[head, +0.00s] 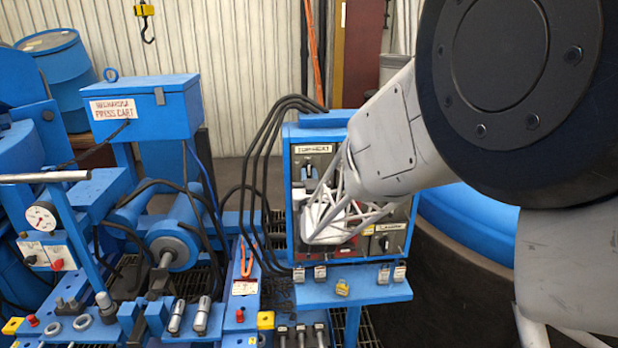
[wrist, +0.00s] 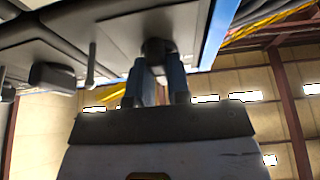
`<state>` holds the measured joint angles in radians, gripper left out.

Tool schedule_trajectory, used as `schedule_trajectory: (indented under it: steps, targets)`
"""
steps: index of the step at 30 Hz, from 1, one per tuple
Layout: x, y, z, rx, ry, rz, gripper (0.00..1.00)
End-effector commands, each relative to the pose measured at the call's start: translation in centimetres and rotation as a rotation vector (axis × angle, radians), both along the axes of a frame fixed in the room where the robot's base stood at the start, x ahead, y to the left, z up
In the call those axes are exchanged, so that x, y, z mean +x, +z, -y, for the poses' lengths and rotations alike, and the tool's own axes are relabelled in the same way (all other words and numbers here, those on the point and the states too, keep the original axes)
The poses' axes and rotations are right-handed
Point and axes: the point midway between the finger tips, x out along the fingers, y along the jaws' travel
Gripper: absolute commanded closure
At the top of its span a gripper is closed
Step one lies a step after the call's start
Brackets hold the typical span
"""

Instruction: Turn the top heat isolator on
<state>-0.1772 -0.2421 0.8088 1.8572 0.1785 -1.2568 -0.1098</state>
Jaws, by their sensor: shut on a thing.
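A blue control box (head: 287,192) stands right of centre in the head view, its front carrying grey panels. A label (head: 313,149) at its upper left is hard to read, with a switch (head: 309,170) below it. My arm's open lattice wrist covers the middle of the front and hides my fingertips there. In the wrist view my gripper (wrist: 162,75) has its two blue-grey fingers shut on a dark round knob (wrist: 157,48) on the panel face (wrist: 120,25). I cannot read which isolator this knob belongs to.
Black cables (head: 262,135) loop from the box's left side. A blue shelf (head: 345,292) with small tags sits below it. A blue press cart (head: 150,105) and other equipment fill the left. A large blue round vessel (head: 470,222) is at right, behind my arm.

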Motion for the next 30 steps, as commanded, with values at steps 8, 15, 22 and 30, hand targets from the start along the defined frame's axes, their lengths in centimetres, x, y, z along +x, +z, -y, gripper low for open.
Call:
schedule_trajectory:
  steps: [8, 15, 22, 30]
  targets:
    - [0.0, 0.0, 0.0, 0.000, 0.000, 0.000, 0.57]
    - [0.0, 0.0, 0.0, 0.000, 0.000, 0.000, 0.57]
    - [-0.9, -0.4, 0.0, -0.001, 0.001, -0.001, 0.57]
    - [-3.7, -1.5, 0.0, 0.000, 0.001, -0.001, 0.57]
